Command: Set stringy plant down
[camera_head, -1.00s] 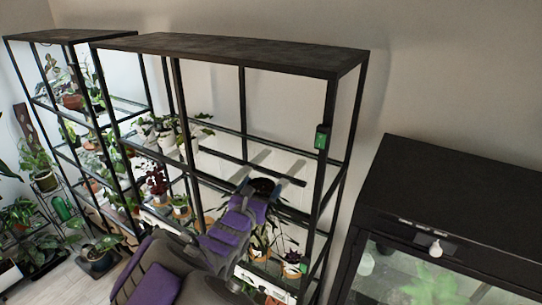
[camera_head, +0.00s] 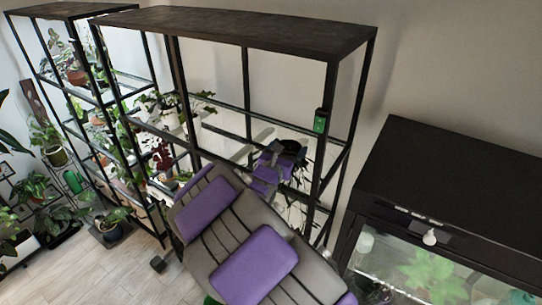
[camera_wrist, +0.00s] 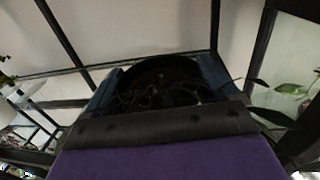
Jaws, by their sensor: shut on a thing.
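The stringy plant sits in a dark round pot (camera_head: 292,148) with thin strands. My gripper (camera_head: 276,160) is shut on this pot and holds it within the open upper bay of the black shelf rack (camera_head: 245,35). In the wrist view the dark pot (camera_wrist: 160,70) lies between the two bluish fingers of my gripper (camera_wrist: 160,85), roughly upright. Thin dark strands spill over its front edge and out to the right. My own arm hides the shelf below, so I cannot tell whether the pot touches a surface.
A potted plant with pale leaves (camera_head: 160,105) stands at the left of the same bay. A green device (camera_head: 319,121) is fixed to the right front post. A black cabinet (camera_head: 450,180) with a glass front stands at right. The bay around the pot looks clear.

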